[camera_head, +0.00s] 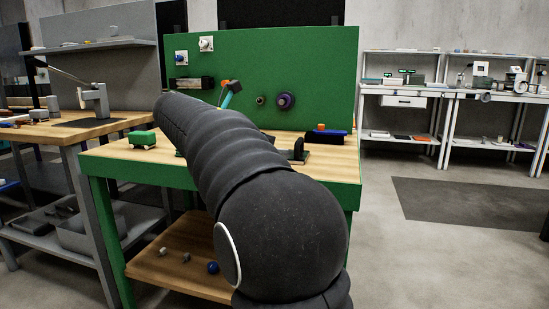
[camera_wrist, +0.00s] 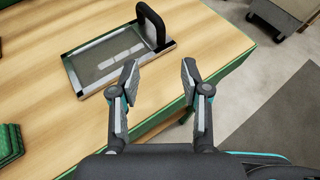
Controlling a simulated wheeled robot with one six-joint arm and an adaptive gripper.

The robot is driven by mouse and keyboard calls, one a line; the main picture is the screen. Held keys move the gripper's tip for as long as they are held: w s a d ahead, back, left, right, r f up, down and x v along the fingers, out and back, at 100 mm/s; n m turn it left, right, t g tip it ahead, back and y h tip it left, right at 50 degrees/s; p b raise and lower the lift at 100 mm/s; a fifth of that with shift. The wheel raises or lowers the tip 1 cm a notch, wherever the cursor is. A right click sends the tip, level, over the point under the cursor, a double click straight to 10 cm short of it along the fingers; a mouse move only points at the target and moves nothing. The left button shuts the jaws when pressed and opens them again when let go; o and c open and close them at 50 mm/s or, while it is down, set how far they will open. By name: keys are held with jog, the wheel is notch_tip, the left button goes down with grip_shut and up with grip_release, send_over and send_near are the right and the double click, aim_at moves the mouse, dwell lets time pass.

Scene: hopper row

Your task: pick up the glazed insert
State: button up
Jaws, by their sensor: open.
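The glazed insert (camera_wrist: 92,66), a flat panel in a light metal frame with a black arched handle (camera_wrist: 152,24) at one end, lies on the wooden bench top in the wrist view. Pale reflections show on its pane. In the head view my arm hides most of it; a dark upright piece (camera_head: 298,149) beside the arm looks like its handle. My gripper (camera_wrist: 160,74) is open and empty in the wrist view. Its fingertips appear just below the handle end of the insert, over the bench's edge side, apart from it. The head view does not show the gripper.
The green bench (camera_head: 348,170) has a green back panel (camera_head: 310,60). Small items lie on the lower shelf (camera_head: 180,262). Open floor (camera_head: 385,250) lies to the right.

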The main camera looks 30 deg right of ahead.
jog(key=b, duration=0.1)
send_near(295, 150)
jog(key=x, duration=0.3)
jog(key=shift+w+d, duration=0.15)
jog(key=shift+d, duration=0.25)
jog(key=shift+f+b+x, duration=0.1)
jog(key=shift+b+x, duration=0.2)
jog(key=shift+x, duration=1)
jog(key=shift+f+b+x, duration=0.15)
jog(key=shift+b+x, duration=0.15)
jog(key=shift+x, duration=1)
grip_shut()
